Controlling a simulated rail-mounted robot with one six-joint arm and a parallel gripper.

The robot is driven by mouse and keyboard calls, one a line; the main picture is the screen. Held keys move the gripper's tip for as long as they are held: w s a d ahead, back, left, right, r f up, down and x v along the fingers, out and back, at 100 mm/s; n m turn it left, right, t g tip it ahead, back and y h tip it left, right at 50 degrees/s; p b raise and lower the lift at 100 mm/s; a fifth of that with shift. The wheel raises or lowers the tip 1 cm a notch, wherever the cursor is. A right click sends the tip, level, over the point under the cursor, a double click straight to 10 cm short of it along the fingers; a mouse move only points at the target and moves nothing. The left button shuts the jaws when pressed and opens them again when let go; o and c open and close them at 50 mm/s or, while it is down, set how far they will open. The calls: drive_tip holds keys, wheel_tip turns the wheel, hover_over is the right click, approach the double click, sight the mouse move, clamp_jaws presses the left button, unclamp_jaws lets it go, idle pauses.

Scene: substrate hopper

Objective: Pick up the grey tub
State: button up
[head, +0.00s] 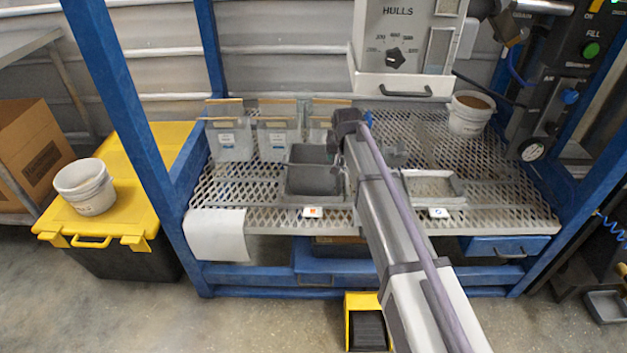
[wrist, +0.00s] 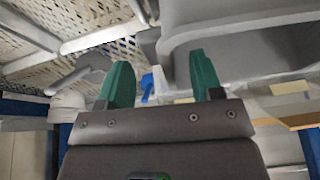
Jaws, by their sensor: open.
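The grey tub (head: 313,178) is a dark, open-topped box on the mesh shelf, left of my arm's end in the head view. In the wrist view its grey side and rim (wrist: 240,38) fill the upper right. My gripper (wrist: 160,68) shows two green fingers spread apart, with the right finger overlapping the tub's rim in the picture. Whether that finger touches the tub, I cannot tell. In the head view my arm largely hides the gripper, beside the tub's right side.
Clear bags (head: 232,140) stand behind the tub on the left. A shallow tray frame (head: 432,186) lies right of my arm. A white bucket (head: 469,113) stands at the back right. The hopper box (head: 405,50) hangs above. Blue posts (head: 125,100) frame the shelf.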

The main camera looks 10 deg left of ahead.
drive_tip(key=shift+b+x, duration=0.4)
drive_tip(key=shift+x, duration=0.85)
drive_tip(key=shift+s+r, duration=0.15)
drive_tip(key=shift+r, duration=0.05)
clamp_jaws()
